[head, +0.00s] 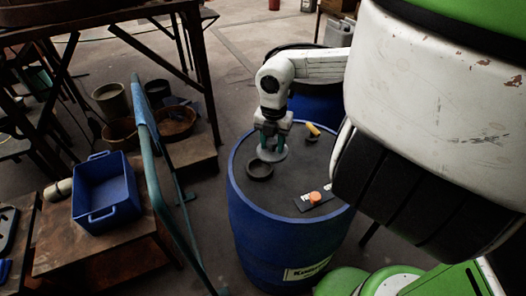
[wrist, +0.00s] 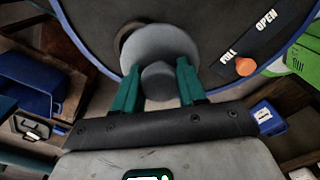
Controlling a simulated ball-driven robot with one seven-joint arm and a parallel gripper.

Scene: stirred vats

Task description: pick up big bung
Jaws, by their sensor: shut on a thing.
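The big bung is a grey disc with a round knob on top, seen in the wrist view (wrist: 160,45) and in the head view (head: 273,154). My gripper (wrist: 158,74) is shut on its knob, one teal finger on each side. In the head view my gripper (head: 272,143) is over the top of a blue drum (head: 243,200). A dark ring-shaped opening (head: 259,171) lies on the drum lid, just left of and below the bung. The bung looks to be above the lid and partly covers this ring in the wrist view.
The lid also carries a dark plate with an orange knob (head: 314,197), marked OPEN, and a small yellow-handled piece (head: 313,130). A teal rail (head: 160,190) stands left of the drum. A blue tray (head: 105,190) sits on a brown table. Another blue drum (head: 318,104) is behind.

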